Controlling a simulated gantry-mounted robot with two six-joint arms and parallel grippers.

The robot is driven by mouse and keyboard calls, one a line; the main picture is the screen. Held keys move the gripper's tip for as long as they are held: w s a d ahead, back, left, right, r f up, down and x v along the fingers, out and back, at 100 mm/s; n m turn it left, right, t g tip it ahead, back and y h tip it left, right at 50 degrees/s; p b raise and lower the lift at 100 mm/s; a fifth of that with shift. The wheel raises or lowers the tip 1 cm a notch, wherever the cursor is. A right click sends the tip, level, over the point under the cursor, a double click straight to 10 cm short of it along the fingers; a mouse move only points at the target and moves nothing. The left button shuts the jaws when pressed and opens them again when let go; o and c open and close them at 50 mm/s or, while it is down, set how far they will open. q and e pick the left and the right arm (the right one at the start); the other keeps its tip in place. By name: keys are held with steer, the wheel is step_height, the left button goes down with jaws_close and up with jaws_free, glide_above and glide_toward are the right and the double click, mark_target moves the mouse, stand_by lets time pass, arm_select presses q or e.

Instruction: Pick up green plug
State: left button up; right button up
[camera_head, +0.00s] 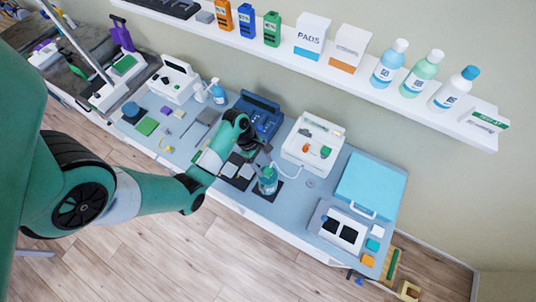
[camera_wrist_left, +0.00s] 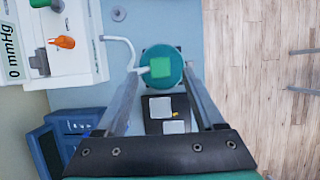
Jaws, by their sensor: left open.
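A green plug (camera_head: 325,151) and an orange plug (camera_head: 306,148) sit on the white box-shaped device (camera_head: 290,152). In the left wrist view the green plug (camera_wrist_left: 40,3) is cut by the top edge, with the orange plug (camera_wrist_left: 62,42) below it. My left gripper (camera_head: 264,163) is open and empty, apart from the green plug. In the left wrist view its two fingers (camera_wrist_left: 166,85) frame a teal bottle (camera_wrist_left: 160,68) with a green square on top. The bottle (camera_head: 267,182) shows no clear grip. My right gripper does not show.
A white hose runs from the bottle toward the device. A blue case (camera_head: 262,108) stands behind the left gripper, and dark pads lie beside the bottle. A light-blue box (camera_head: 368,183) stands farther right. A wall shelf (camera_head: 270,50) with bottles runs above the table.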

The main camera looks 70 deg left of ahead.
mark_target(268, 170)
arm_select(q)
steer(key=x, duration=0.4)
steer(key=shift+d, duration=0.15)
steer(key=shift+w, duration=0.1)
steer(key=shift+c, duration=0.3)
